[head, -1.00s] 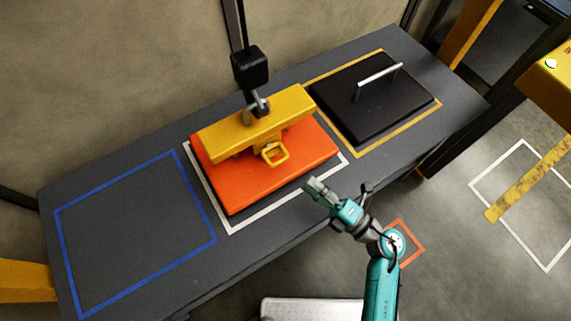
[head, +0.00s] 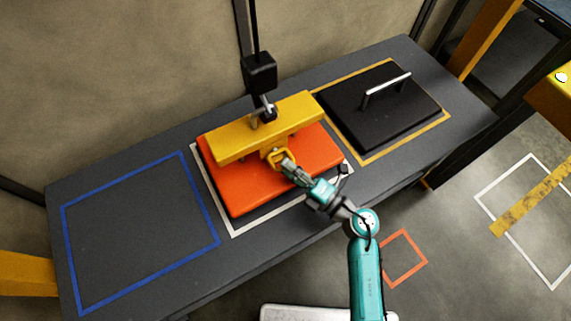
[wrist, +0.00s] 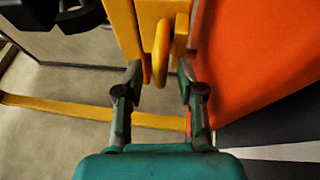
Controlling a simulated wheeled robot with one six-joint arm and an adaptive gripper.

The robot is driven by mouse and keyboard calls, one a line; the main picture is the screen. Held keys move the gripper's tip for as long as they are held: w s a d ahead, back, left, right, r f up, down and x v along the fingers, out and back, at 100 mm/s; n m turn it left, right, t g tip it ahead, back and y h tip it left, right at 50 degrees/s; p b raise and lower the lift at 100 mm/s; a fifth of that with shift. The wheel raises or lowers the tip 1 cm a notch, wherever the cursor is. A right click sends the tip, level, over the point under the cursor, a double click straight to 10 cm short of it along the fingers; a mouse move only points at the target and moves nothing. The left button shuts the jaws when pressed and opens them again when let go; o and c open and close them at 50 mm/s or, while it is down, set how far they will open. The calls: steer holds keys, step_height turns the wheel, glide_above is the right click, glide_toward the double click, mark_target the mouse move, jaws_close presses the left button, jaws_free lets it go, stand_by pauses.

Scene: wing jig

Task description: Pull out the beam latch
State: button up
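The yellow beam (head: 240,135) lies across the orange panel (head: 240,195). The beam latch is a yellow ring handle (head: 277,157) on the beam's front side. It also shows in the wrist view as a yellow loop (wrist: 160,52), seen edge-on. My gripper (head: 286,166) is at the latch. In the wrist view my gripper (wrist: 158,75) is open, one finger on each side of the loop. The near end of the loop lies between the fingertips, with a gap visible on both sides.
A black panel (head: 375,115) with a silver handle (head: 387,88) lies in a yellow outline to the right. The blue outlined area (head: 140,235) on the left of the table is empty. A dark post with a black block (head: 259,72) stands over the beam.

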steer(key=shift+w+a+r, duration=0.1)
steer(key=shift+w+a, duration=0.25)
steer(key=shift+a, duration=0.15)
jaws_close()
steer(key=shift+s, duration=0.1)
steer(key=s+d, duration=0.4)
steer(key=s, duration=0.2)
steer(key=shift+s+d, duration=0.15)
steer(key=shift+s, duration=0.1)
jaws_free()
